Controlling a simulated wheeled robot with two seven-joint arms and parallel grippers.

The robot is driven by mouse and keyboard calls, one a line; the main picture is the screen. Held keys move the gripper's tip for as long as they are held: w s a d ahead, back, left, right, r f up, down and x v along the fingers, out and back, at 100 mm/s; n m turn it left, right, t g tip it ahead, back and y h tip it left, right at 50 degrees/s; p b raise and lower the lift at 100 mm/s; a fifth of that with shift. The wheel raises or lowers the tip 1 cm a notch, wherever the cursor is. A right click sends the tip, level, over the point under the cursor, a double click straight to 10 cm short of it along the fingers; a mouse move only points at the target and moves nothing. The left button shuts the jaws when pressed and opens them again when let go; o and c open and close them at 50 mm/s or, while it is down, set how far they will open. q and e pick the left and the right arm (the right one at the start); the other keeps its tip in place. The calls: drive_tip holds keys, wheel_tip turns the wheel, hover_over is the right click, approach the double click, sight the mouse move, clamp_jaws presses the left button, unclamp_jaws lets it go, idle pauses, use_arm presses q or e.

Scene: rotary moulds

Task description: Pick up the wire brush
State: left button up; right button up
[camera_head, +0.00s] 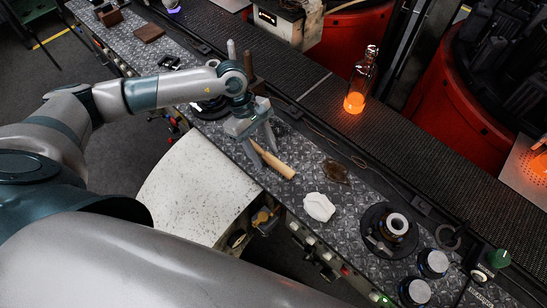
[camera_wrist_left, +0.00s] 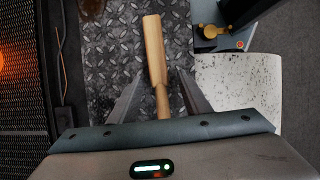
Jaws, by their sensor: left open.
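The wire brush (camera_head: 278,164) lies on the dark diamond-plate bench top; its pale wooden handle shows and its bristles cannot be made out. In the left wrist view the wooden handle (camera_wrist_left: 154,50) runs lengthwise between the two fingers, its near end hidden by the gripper body. My left gripper (camera_head: 264,157) points down over the brush, open, with one finger on each side of the handle. It also shows open in the left wrist view (camera_wrist_left: 160,76), with gaps beside the handle. My right gripper is not in view.
A white cloth-like piece (camera_head: 319,207) and a brown lump (camera_head: 336,172) lie nearby on the bench. Black round parts (camera_head: 390,231) stand further right. A glowing orange bottle (camera_head: 359,85) stands on the dark belt behind. A speckled white panel (camera_head: 192,185) adjoins the bench's front edge.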

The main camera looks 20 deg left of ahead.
use_arm(q)
drive_tip(key=shift+d+f, duration=0.25)
drive_tip(key=shift+f, duration=0.3)
clamp_jaws()
drive_tip(key=shift+r, duration=0.1)
